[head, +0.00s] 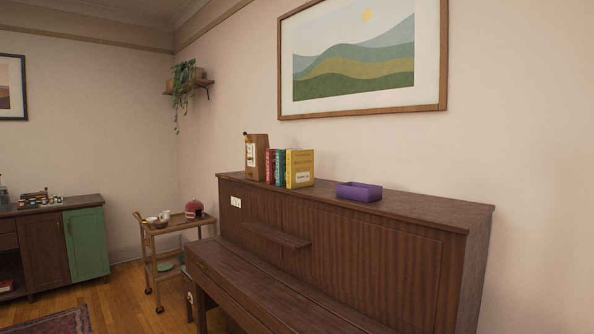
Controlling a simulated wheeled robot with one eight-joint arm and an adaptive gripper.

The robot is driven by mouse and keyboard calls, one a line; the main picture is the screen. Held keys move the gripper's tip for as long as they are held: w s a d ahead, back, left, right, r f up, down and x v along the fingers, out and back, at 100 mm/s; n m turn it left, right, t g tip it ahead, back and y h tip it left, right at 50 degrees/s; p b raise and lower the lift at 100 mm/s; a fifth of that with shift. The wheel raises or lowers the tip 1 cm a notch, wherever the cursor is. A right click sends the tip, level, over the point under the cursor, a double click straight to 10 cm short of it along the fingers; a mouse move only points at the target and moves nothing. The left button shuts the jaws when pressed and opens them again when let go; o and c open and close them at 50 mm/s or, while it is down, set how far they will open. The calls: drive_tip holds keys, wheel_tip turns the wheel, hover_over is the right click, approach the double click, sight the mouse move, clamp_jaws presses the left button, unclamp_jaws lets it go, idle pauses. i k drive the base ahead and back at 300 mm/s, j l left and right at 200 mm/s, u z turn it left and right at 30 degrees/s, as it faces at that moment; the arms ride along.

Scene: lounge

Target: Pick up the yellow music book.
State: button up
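The yellow music book (300,168) stands upright on top of the brown upright piano (420,209). It is at the right end of a short row of books, with a pale label low on its cover. A teal book (280,168) and a red book (269,167) stand just to its left. My gripper is not in the head view.
A wooden metronome-like box (256,157) stands left of the books. A purple open box (359,191) sits to their right, with bare piano top between. A framed picture (360,100) hangs above. A wooden cart (150,250) stands beyond the piano's left end.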

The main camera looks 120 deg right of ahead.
sight(299, 163)
drive_tip(key=z, duration=4.1)
drive_tip(key=i, duration=0.15)
